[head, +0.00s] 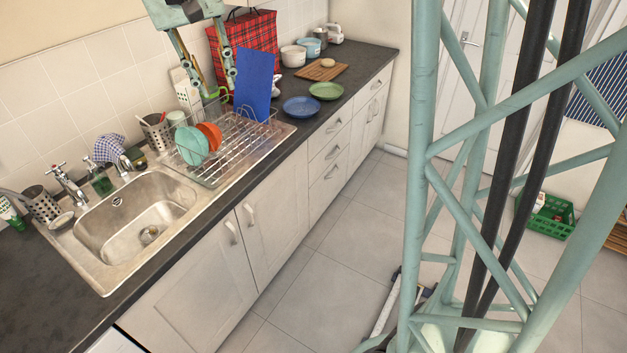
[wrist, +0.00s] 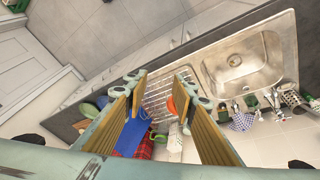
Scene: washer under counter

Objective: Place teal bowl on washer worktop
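A teal round dish (head: 191,146), which looks like the teal bowl, stands on edge in the wire dish rack (head: 235,150), beside an orange one (head: 211,135). My gripper (head: 213,88) is open and empty, above and behind the rack near the wall in the head view. In the wrist view the fingers of my gripper (wrist: 160,84) are spread, with the rack (wrist: 157,92) beyond them. The orange dish (wrist: 172,106) shows there partly behind a finger; I cannot make out the teal one. The dark worktop (head: 50,290) continues left of the sink, with a white appliance edge (head: 112,341) below it.
A blue board (head: 256,84) stands upright at the rack, near a red tartan bag (head: 247,42). A blue plate (head: 301,106) and green plate (head: 326,90) lie right of it. The sink (head: 135,215), tap (head: 70,186) and cutlery holder (head: 42,205) are left. The front-left worktop is clear.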

